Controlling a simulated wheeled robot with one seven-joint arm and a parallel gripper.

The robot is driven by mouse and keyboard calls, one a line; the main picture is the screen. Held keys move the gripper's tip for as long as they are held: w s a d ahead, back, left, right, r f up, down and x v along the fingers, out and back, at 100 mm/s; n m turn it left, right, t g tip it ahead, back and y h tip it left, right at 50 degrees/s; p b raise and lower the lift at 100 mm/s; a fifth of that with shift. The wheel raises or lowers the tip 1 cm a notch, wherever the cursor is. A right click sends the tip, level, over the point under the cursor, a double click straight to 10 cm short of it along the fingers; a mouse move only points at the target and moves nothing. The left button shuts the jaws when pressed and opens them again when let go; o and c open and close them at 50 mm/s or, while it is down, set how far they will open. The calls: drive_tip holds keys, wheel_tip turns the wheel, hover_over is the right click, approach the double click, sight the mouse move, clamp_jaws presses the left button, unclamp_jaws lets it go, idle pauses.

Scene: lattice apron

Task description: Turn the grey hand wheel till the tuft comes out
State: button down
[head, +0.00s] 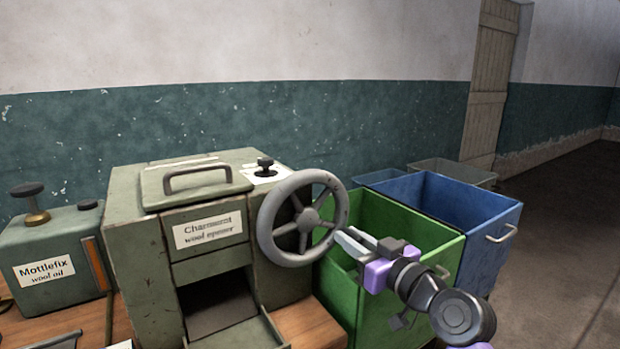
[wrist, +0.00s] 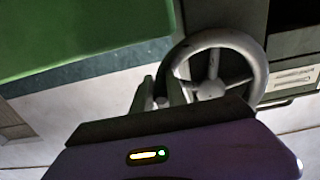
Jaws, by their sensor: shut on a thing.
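The grey hand wheel (head: 303,218) is mounted on the right front of the green wool opener (head: 135,265). My gripper (head: 345,243) is at the lower right of the wheel's rim and is shut on it. In the wrist view the wheel (wrist: 212,50) shows with the fingers of my gripper (wrist: 163,95) at its left rim. The chute opening (head: 215,303) at the machine's lower front is dark, with a flap sloping out below it. No tuft shows in the chute or on the flap.
A green bin (head: 425,230) and a blue bin (head: 470,203) stand right of the machine, behind my arm. A wool oil tank (head: 50,245) stands at the left on the wooden bench (head: 310,322). The floor at the far right is clear.

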sight(314, 256)
drive_tip(key=shift+s+a, duration=0.1)
drive_tip(key=shift+a, duration=0.2)
drive_tip(key=shift+s+a+f+b, duration=0.35)
drive_tip(key=shift+a+f+b, duration=0.15)
drive_tip(key=shift+f, duration=0.1)
drive_tip(key=shift+s+a+f+b, duration=0.35)
drive_tip(key=shift+a+f, duration=0.15)
drive_tip(key=shift+f, duration=0.1)
drive_tip(key=shift+a+r, duration=0.1)
drive_tip(key=shift+s+a+f, duration=0.2)
drive_tip(key=shift+s+a, duration=0.1)
drive_tip(key=shift+a, duration=0.15)
drive_tip(key=shift+s+a+f, duration=0.25)
drive_tip(key=shift+s+a, duration=0.1)
drive_tip(key=shift+a, duration=0.15)
drive_tip(key=shift+s+a+f, duration=0.2)
drive_tip(key=shift+s+a, duration=0.15)
drive_tip(key=shift+a, duration=0.1)
drive_tip(key=shift+f, duration=0.1)
drive_tip(key=shift+d, duration=0.1)
